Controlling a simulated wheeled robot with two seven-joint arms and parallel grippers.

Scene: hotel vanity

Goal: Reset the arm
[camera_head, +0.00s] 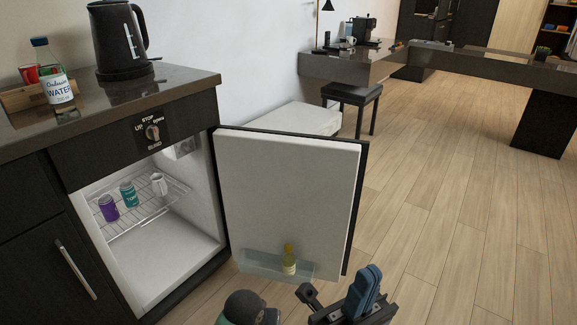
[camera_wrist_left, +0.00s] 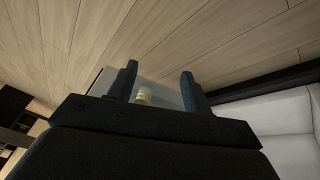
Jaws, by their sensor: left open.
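The open fridge door (camera_head: 285,190) stands out into the room, with a yellow bottle (camera_head: 289,260) in its shelf. Cans and a white mug (camera_head: 158,184) stand on the wire rack. A water bottle (camera_head: 54,78) and black kettle (camera_head: 119,40) stand on the counter. Wooden floor (camera_head: 450,200) is clear at right.

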